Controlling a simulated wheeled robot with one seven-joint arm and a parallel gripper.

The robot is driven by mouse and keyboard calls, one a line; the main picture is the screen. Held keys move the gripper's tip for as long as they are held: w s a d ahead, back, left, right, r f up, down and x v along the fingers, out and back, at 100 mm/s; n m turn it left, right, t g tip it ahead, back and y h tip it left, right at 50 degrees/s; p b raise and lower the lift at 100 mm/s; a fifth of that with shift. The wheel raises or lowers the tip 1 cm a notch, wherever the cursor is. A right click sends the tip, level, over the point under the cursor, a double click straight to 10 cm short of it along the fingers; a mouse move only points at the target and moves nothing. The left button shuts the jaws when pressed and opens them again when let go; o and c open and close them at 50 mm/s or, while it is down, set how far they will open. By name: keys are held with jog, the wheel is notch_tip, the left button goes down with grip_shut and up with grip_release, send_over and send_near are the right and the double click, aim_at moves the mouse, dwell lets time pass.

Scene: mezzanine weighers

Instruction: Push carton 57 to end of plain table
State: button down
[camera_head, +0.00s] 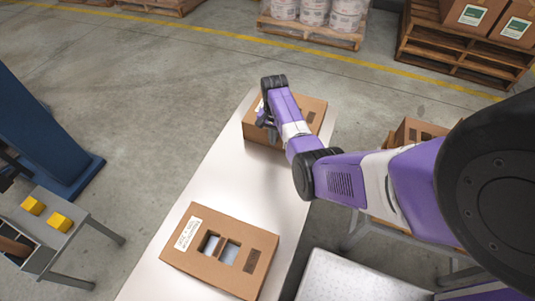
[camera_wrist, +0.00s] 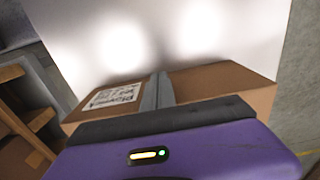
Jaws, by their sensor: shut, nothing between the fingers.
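The plain table (camera_head: 215,170) is a long white top running away from me in the head view. A brown carton (camera_head: 312,112) sits at its far end, partly hidden by my arm. In the wrist view, the shut grey fingers (camera_wrist: 158,92) show against a carton (camera_wrist: 215,82) with a white label (camera_wrist: 110,97). The label's number is too small to read. A second carton (camera_head: 205,262) with a label and two window-like openings lies nearer on the table.
Another carton (camera_head: 415,130) stands right of the table, partly behind my arm. A grey stand with yellow blocks (camera_head: 61,222) is at the left, beside a blue post (camera_head: 40,130). Pallets (camera_head: 310,35) stand at the back. The table between the two cartons is clear.

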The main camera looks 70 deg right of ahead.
jog(key=d+b, duration=0.1)
jog(key=d, duration=0.1)
jog(key=d+b, duration=0.1)
jog(key=d, duration=0.1)
jog(key=d+b, duration=0.2)
jog(key=shift+w+d+f, duration=0.15)
jog(key=shift+f, duration=0.1)
jog(key=shift+d+r+b, duration=0.25)
jog(key=shift+d+b, duration=0.1)
jog(key=shift+d, duration=0.3)
